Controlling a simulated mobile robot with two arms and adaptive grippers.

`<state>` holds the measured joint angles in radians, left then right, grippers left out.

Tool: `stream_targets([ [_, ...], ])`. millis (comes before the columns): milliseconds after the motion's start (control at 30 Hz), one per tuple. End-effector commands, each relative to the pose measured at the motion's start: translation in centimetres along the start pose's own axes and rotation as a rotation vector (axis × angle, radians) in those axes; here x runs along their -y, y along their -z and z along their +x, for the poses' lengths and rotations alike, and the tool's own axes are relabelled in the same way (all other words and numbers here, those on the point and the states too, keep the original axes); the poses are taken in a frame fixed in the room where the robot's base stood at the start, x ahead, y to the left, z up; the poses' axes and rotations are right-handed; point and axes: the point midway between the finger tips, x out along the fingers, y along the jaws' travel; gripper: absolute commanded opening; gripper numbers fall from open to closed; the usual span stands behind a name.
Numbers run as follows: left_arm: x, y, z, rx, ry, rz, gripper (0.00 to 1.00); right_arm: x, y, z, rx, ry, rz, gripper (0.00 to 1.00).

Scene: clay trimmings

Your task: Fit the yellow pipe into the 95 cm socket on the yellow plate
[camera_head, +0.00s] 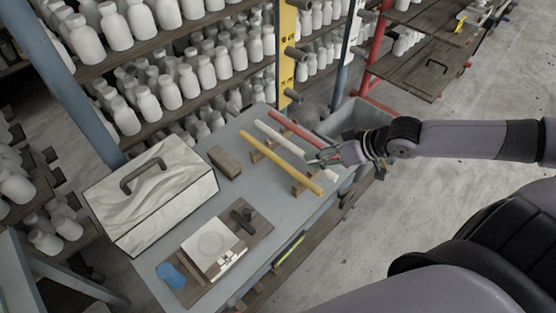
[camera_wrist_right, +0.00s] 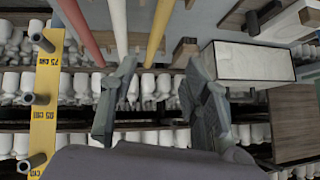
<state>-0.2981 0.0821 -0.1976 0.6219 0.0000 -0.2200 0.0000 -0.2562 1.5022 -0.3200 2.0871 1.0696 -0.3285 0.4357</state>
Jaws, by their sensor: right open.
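The yellow pipe (camera_head: 280,160) lies slantwise on wooden rests on the grey table, beside a white pipe (camera_head: 285,140) and a red pipe (camera_head: 295,129). My right gripper (camera_head: 321,158) is open and empty over the right ends of the pipes. In the right wrist view the yellow pipe (camera_wrist_right: 160,25) appears between the open fingers (camera_wrist_right: 160,65); I cannot tell the height gap. The upright yellow plate (camera_head: 286,35) stands at the shelf and carries grey stub sockets. In the wrist view the plate (camera_wrist_right: 43,125) has black cm labels, one reading 95. My left gripper is out of view.
A box with a handle (camera_head: 150,195), a wooden block (camera_head: 224,162) and a board (camera_head: 257,224) with a white block are on the table. Shelves of white bottles (camera_head: 160,95) stand behind. A grey bin (camera_head: 350,114) is beyond the table's right end.

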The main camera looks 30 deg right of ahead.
Motion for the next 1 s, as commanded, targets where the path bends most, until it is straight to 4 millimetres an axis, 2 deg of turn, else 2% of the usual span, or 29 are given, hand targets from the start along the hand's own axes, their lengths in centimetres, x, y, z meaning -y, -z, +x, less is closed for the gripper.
stream_targets([
  [133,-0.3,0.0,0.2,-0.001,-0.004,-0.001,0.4,-1.0,1.1,-0.3,-0.02,-0.01,0.018,0.43],
  [267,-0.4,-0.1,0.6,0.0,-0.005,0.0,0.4,-1.1,1.2,0.8,-0.027,-0.011,0.023,0.43],
  [367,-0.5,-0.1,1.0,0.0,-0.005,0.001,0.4,-0.9,1.3,2.1,-0.027,-0.006,0.022,0.43],
  [567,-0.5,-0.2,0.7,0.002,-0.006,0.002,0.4,-0.8,1.5,4.7,-0.025,-0.005,0.019,0.43],
  [900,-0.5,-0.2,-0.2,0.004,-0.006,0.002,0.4,-1.0,1.6,10.2,-0.021,-0.009,0.019,0.43],
  [1000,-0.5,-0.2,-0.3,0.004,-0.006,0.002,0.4,-1.0,1.5,11.2,-0.019,-0.009,0.017,0.43],
])
